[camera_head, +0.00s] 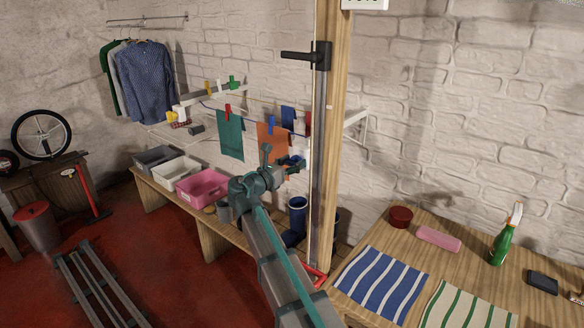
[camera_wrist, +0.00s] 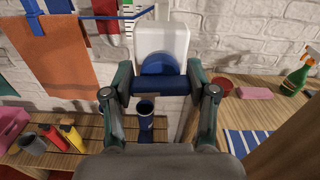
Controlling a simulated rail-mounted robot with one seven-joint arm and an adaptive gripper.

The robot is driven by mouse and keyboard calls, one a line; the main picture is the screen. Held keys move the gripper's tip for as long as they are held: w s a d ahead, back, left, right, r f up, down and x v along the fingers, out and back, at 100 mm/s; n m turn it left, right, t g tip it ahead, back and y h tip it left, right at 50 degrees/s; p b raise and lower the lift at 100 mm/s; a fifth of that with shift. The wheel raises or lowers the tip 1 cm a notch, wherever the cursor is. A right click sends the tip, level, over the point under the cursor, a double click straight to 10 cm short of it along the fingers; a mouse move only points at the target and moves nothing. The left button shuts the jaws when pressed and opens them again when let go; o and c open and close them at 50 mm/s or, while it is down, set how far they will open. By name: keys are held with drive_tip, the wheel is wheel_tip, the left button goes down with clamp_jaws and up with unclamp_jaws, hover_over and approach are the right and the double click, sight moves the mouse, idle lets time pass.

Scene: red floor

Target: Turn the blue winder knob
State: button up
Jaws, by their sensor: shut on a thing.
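The blue winder knob (camera_wrist: 160,85) is in the middle of the wrist view, a dark blue bar in front of a blue disc. Behind it is a white rounded backplate (camera_wrist: 172,40) near the brick wall. My gripper (camera_wrist: 159,88) has one finger at each end of the bar and is shut on it. In the head view my gripper (camera_head: 290,165) is beside the wooden post, below the clothesline. There the knob is small and mostly hidden by my gripper, with only bits of blue showing.
A green cloth (camera_head: 230,135) and an orange cloth (camera_head: 272,143) hang close to the left of my gripper. The wooden post (camera_head: 328,130) stands just right. Blue boots (camera_head: 297,215) and a pink bin (camera_head: 203,187) are on the low bench. A table (camera_head: 465,262) is at right.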

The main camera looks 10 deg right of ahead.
drive_tip(key=m+b, duration=0.1)
drive_tip(key=m, duration=0.1)
drive_tip(key=m+b, duration=0.1)
drive_tip(key=shift+f+m+b, duration=0.2)
drive_tip(key=shift+m+b, duration=0.2)
drive_tip(key=m+b, duration=0.3)
drive_tip(key=shift+s+f+m, duration=0.1)
drive_tip(key=shift+m, duration=0.2)
drive_tip(key=m+b, duration=0.6)
drive_tip(key=shift+d, duration=0.1)
drive_tip(key=m+b, duration=0.7)
drive_tip(key=shift+f+m+b, duration=0.2)
drive_tip(key=shift+m+b, duration=0.1)
drive_tip(key=m+b, duration=0.3)
drive_tip(key=shift+m+b, duration=1.2)
drive_tip(key=shift+m, duration=0.2)
drive_tip(key=shift+r, duration=0.1)
drive_tip(key=o, duration=1.2)
drive_tip(key=shift+c, duration=0.2)
